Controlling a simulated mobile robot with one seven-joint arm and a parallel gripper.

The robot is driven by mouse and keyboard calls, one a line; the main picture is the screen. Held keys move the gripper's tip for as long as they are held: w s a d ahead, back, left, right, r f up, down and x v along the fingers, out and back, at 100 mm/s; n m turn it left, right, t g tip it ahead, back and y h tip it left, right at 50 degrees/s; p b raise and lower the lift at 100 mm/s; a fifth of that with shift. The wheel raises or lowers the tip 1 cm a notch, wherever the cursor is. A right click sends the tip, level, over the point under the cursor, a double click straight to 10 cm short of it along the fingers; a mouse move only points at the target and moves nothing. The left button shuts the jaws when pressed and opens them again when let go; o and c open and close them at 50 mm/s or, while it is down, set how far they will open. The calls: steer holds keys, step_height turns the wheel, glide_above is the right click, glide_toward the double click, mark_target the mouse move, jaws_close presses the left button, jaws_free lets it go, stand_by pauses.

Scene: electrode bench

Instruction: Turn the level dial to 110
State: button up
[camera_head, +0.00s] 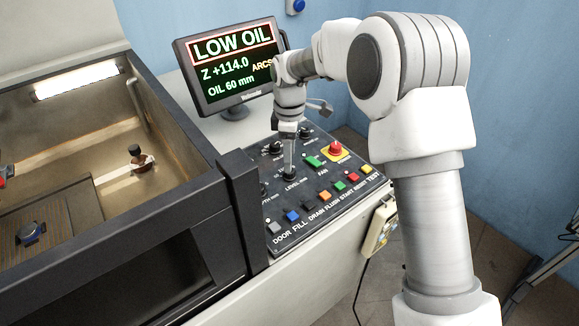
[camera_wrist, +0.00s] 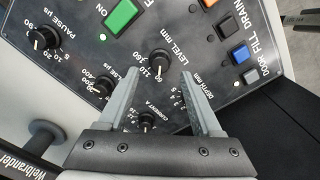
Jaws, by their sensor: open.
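The level dial is a black knob with a white scale. It shows in the wrist view (camera_wrist: 158,62), upside down, beside the label LEVEL mm. It also shows in the head view (camera_head: 289,177), partly covered by my gripper. My gripper (camera_wrist: 157,77) is open and empty; its two fingertips point at the panel, and the level knob lies just beyond and between them. In the head view my gripper (camera_head: 289,157) hangs down right over the knob. I cannot tell whether the fingers touch the knob. The monitor (camera_head: 232,65) reads LOW OIL, Z +114.0 and OIL 60 mm.
Other knobs sit close by: current (camera_wrist: 147,116), pause (camera_wrist: 42,38) and one with a µs scale (camera_wrist: 104,88). A green button (camera_head: 312,162), a red stop button (camera_head: 336,149) and a row of coloured buttons lie on the panel. The open machine tank (camera_head: 100,160) stands left.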

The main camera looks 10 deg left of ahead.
steer(key=shift+f, duration=2.2)
steer(key=shift+c, duration=0.3)
jaws_close()
